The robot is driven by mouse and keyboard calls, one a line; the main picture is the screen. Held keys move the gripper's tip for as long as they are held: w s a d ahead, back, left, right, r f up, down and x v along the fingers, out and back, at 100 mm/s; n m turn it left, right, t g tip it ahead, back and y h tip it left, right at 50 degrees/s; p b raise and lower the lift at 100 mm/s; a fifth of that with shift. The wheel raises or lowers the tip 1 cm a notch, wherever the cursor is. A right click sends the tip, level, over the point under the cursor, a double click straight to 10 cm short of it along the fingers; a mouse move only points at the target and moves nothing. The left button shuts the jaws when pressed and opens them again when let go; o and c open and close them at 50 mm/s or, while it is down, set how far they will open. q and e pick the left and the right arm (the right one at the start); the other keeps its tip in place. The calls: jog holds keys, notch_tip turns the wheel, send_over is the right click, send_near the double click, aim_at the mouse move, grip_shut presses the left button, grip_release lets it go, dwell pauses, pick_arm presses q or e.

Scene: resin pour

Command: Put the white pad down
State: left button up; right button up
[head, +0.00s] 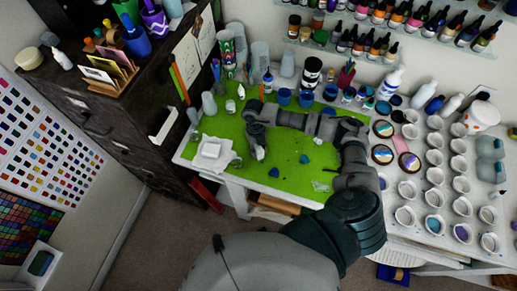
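A white square pad-like thing (203,163) lies on the left part of the bright green mat (297,178), with a smaller white piece (211,149) on top of it. My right arm reaches in from the right over the mat. My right gripper (258,150) is just right of the white things, apart from them, and points down toward the mat. A small pale patch shows at its fingertips; I cannot tell whether this is a held thing or part of the fingers. My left gripper is out of view.
Blue cups (284,96) and bottles line the mat's back edge. Rows of white cups (435,157) fill the table on the right. A clear cup (236,163) stands near the white pad. A dark drawer cabinet (115,110) stands at left. The mat's front middle is mostly free.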

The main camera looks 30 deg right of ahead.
jog(key=shift+o, duration=1.3)
jog(key=shift+a+r, duration=0.25)
jog(key=shift+a, duration=0.15)
jog(key=v, duration=0.3)
jog(key=b+v, duration=0.1)
jog(key=v, duration=0.3)
jog(key=b+v, duration=0.1)
jog(key=v, duration=0.2)
jog(key=shift+w+d+r, duration=0.1)
jog(key=shift+d+r, duration=0.15)
jog(key=shift+d, duration=0.05)
jog(key=shift+r, duration=0.5)
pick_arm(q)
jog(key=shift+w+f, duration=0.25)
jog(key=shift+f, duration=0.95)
pick_arm(e)
jog(key=shift+a+r, duration=0.1)
jog(key=shift+a, duration=0.1)
